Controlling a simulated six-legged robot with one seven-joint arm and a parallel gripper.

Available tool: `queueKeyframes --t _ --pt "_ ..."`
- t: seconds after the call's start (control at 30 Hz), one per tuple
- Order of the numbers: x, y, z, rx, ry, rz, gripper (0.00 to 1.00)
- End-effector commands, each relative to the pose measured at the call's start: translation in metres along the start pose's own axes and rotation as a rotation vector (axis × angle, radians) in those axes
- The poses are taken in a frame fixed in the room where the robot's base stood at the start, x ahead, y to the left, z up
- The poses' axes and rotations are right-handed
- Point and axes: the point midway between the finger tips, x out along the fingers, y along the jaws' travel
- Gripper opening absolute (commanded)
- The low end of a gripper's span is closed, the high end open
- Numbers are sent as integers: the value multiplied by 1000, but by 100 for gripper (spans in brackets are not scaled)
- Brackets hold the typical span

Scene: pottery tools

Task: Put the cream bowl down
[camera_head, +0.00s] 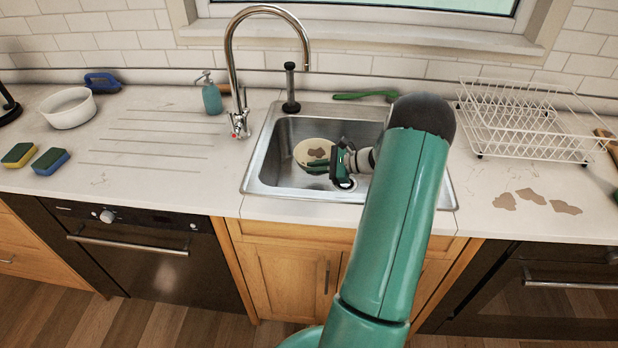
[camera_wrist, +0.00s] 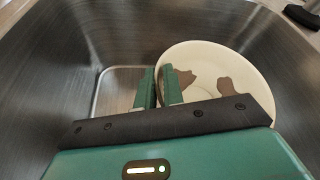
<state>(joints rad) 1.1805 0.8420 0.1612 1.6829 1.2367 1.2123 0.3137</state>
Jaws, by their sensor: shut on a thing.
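The cream bowl (camera_head: 309,148) has brown stains and is in the sink, towards its left side. In the wrist view the bowl (camera_wrist: 232,68) shows its round rim and stained inside. My gripper (camera_head: 322,166) reaches into the sink from the right and is shut on the bowl's near left rim. In the wrist view the green fingers (camera_wrist: 159,88) meet at that rim. The steel sink (camera_head: 263,172) surrounds both. I cannot tell whether the bowl's underside touches the sink bottom.
A tall tap (camera_head: 236,70) stands behind the sink on the left. A white bowl (camera_head: 68,108), sponges (camera_head: 50,161) and a soap bottle (camera_head: 211,97) are on the left counter. A white dish rack (camera_head: 525,120) and brown stains (camera_head: 535,198) are on the right. The ribbed drainboard (camera_head: 155,140) is clear.

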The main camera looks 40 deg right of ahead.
Motion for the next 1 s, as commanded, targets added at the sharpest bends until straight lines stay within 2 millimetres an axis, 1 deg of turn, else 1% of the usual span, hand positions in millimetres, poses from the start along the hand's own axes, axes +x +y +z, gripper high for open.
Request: queueKeyframes --t 0.03,0.1,0.27,0.33,0.4,0.5,0.87,0.9,0.97,1.0 --pt "9 0 -4 -1 -4 2 0" --pt "16 -1 -9 -2 -2 1 0" --pt "27 -2 -15 -3 -2 1 0" --pt "35 -2 -20 -2 -3 2 0" --pt "38 3 -32 1 -3 1 0" --pt "42 7 -43 -1 -2 0 0" --pt "43 9 -47 -3 -2 0 0" --pt "43 9 -47 -2 -1 0 17" --pt "43 9 -47 -2 -1 0 29" --pt "43 9 -47 -2 -1 0 32"
